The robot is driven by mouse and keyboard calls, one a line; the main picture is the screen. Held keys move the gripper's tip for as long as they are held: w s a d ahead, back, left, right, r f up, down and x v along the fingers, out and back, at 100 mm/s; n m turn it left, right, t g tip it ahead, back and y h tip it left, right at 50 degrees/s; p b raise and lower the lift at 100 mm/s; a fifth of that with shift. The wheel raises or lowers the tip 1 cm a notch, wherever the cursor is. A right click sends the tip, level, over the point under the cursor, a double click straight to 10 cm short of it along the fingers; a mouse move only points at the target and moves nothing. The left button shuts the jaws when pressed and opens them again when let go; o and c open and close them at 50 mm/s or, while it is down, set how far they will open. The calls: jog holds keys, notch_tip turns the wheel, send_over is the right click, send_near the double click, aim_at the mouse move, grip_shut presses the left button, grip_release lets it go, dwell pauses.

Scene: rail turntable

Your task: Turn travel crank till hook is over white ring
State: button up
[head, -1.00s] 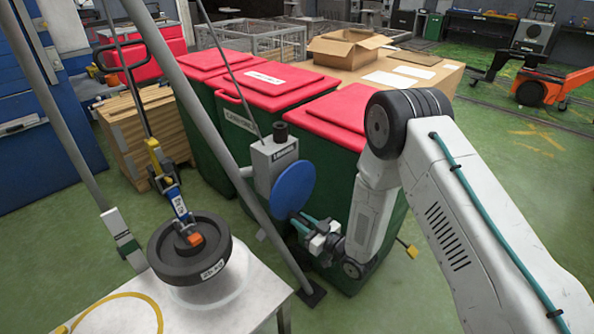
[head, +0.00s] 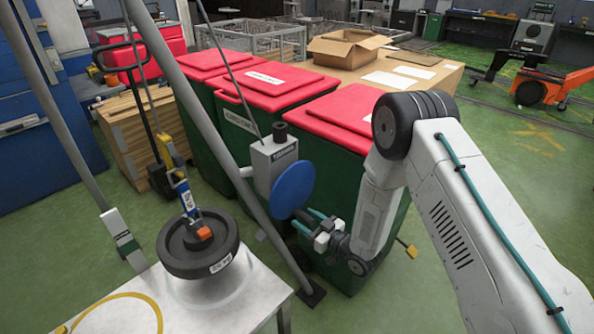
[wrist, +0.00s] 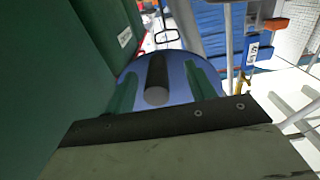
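The blue crank disc (head: 293,190) stands on the grey drive box (head: 272,160). My gripper (head: 306,222) is at the disc's lower right. In the wrist view, its two green fingers (wrist: 162,88) stand apart on either side of a dark crank handle (wrist: 157,75) in front of the blue disc (wrist: 180,72), with gaps showing. The blue and yellow hook block (head: 184,192) hangs on its line, with a black round weight (head: 197,262) below it. A pale ring-like patch (head: 212,296) on the table is partly hidden by the weight.
The metal table (head: 255,312) also bears a yellow ring (head: 155,304) at the front left. Green bins with red lids (head: 335,118) stand close behind the crank. A grey slanted post (head: 225,150) passes left of the drive box.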

jog(key=shift+s, duration=0.1)
jog(key=v, duration=0.7)
jog(key=shift+s+d, duration=0.25)
jog(key=shift+d, duration=0.05)
dwell(0.3)
